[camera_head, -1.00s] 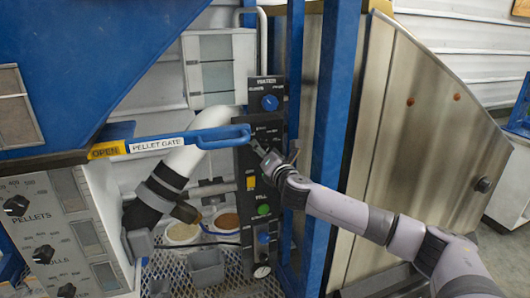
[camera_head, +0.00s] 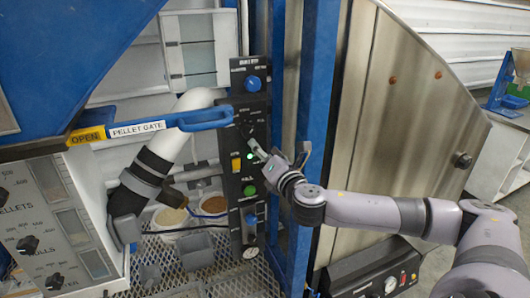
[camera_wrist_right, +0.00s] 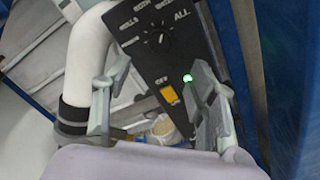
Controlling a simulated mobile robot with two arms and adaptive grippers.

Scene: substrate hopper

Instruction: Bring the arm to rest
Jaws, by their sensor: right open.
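My right gripper (camera_head: 278,155) is open and empty in front of the black control panel (camera_head: 250,120). In the right wrist view its two fingers stand wide apart (camera_wrist_right: 150,95), with nothing between them but the panel behind. That view shows a rotary knob (camera_wrist_right: 157,38), a yellow switch (camera_wrist_right: 170,95) marked OFF and a lit green light (camera_wrist_right: 187,78). My right arm reaches in from the lower right. My left gripper is not in view.
A blue handle (camera_head: 205,119) marked PELLET GATE juts out left of the panel. A blue post (camera_head: 318,110) and a steel hopper wall (camera_head: 400,140) stand right of it. Tubs (camera_head: 168,219) sit on a mesh shelf (camera_head: 225,270) below.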

